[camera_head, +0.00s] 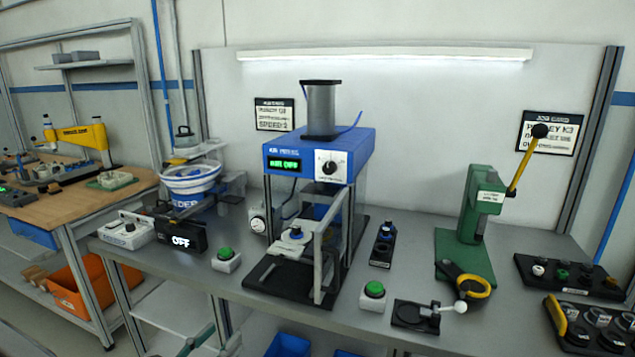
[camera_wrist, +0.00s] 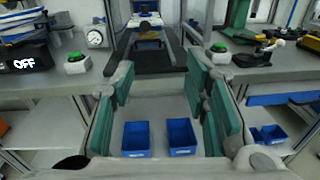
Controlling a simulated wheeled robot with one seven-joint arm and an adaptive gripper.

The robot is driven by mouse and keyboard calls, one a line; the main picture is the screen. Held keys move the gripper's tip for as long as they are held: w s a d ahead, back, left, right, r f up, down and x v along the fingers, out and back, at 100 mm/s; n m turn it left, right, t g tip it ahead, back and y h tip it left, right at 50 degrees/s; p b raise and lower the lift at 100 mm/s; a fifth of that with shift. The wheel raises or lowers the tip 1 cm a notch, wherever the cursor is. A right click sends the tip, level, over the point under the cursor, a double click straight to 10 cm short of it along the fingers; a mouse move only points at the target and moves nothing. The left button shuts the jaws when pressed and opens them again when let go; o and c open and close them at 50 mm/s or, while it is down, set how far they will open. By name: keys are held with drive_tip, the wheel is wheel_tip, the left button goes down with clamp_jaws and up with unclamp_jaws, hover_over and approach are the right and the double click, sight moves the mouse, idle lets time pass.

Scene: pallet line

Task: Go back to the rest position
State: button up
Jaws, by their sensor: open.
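My gripper (camera_wrist: 165,105) shows in the wrist view with its two green-padded fingers spread wide apart and nothing between them. It is in front of the grey bench's front edge, and two blue bins (camera_wrist: 182,136) below the bench show between and beneath the fingers.
Green buttons (camera_head: 226,254) and (camera_head: 374,290) flank the press near the bench edge. A green lever press (camera_head: 484,205) stands to the right, with a black tray of round parts (camera_head: 598,322). A blue and white bowl feeder (camera_head: 190,178) is left. A wooden table (camera_head: 80,199) is far left.

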drive_tip(key=d+r+m+g+h, duration=0.1)
drive_tip(key=d+r+m+g, duration=0.3)
drive_tip(key=d, duration=0.5)
drive_tip(key=s+d+r+m+g, duration=0.1)
drive_tip(key=d+r+m+g, duration=0.25)
drive_tip(key=d+m, duration=0.4)
drive_tip(key=d+r+m+g+h, duration=0.1)
drive_tip(key=d+r+m+g, duration=0.3)
drive_tip(key=d, duration=0.7)
drive_tip(key=s+d+r+m+y, duration=0.2)
drive_tip(key=s+d+m+y, duration=0.2)
drive_tip(key=s+m, duration=0.3)
drive_tip(key=s+d+r+m+y, duration=0.3)
drive_tip(key=s+d+m+y, duration=0.2)
drive_tip(key=s+m, duration=0.3)
drive_tip(key=shift+s+d, duration=0.25)
drive_tip(key=shift+s, duration=0.9)
